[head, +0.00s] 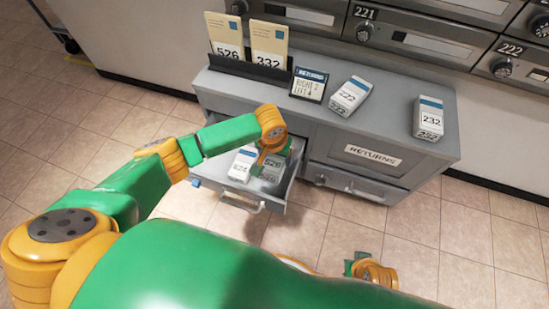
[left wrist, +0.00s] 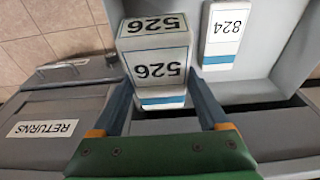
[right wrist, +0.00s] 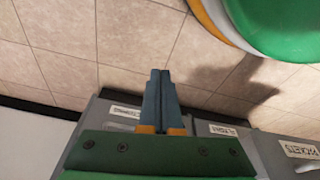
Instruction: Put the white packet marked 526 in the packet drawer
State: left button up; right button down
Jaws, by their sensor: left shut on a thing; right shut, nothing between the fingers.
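The white packet marked 526 (head: 271,168) has a blue stripe and shows large in the left wrist view (left wrist: 157,65). My left gripper (head: 268,152) is shut on it, with one finger on each side in the left wrist view (left wrist: 158,88). The packet is over or inside the open packet drawer (head: 235,192); I cannot tell whether it touches the drawer floor. A packet marked 824 (head: 243,164) lies in the drawer beside it, apart from it. My right gripper (head: 360,264) is shut and empty, low in front of the cabinet, and shows in the right wrist view (right wrist: 160,75).
The closed RETURNS drawer (head: 372,155) is to the right. Mailboxes stand behind.

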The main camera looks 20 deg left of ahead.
pick_arm(q)
jog(key=o, duration=1.4)
